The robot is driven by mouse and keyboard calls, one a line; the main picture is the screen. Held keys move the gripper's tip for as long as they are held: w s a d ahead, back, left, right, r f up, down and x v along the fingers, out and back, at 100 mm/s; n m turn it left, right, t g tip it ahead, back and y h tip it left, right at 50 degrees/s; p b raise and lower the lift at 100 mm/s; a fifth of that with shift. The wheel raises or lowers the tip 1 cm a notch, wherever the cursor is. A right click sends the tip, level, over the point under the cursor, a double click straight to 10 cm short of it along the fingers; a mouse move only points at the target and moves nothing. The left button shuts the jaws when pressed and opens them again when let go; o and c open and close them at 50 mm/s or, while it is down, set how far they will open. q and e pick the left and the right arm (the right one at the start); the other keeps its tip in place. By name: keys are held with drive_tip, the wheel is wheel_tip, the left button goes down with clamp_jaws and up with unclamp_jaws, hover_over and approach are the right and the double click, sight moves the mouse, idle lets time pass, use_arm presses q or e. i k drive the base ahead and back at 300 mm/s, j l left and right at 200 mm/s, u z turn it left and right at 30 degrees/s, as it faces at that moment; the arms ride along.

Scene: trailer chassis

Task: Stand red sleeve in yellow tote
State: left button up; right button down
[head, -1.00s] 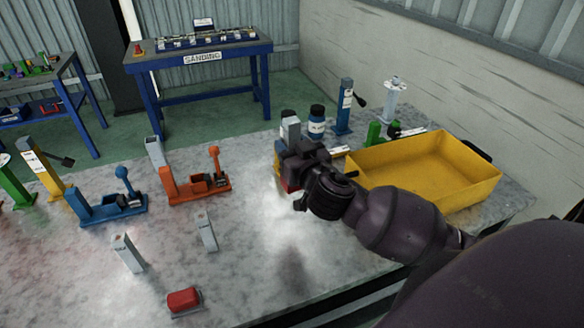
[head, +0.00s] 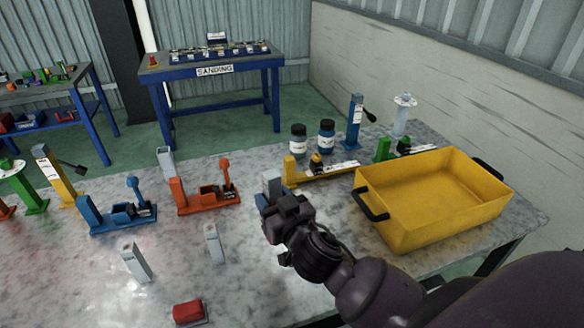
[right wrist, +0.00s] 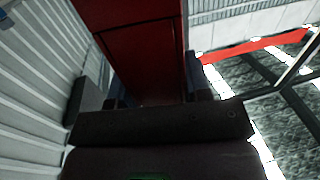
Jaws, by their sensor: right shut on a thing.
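The yellow tote (head: 427,228) stands on the right part of the grey table in the head view. It is open at the top and looks empty. My right gripper (head: 272,208) is to the left of the tote, apart from it, above the table. It is shut on the red sleeve (right wrist: 135,40), whose flat red face fills the upper middle of the right wrist view between the fingers. In the head view my gripper hides most of what it holds; a grey-blue part shows beyond it. My left gripper is not in view.
A yellow clamp (head: 325,177) lies behind my gripper, left of the tote. An orange clamp (head: 205,199) and a blue clamp (head: 118,214) stand to the left. Two bottles (head: 326,136) stand behind.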

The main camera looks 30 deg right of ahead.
sight(402, 213)
drive_tip(key=k+l, duration=0.15)
drive_tip(key=l, duration=0.2)
drive_tip(key=k+l, duration=0.15)
drive_tip(key=l, duration=0.2)
drive_tip(key=k+l+u, duration=0.1)
drive_tip(key=l, duration=0.25)
drive_tip(key=k+l, duration=0.25)
drive_tip(key=l+u, duration=0.05)
drive_tip(key=l, duration=0.05)
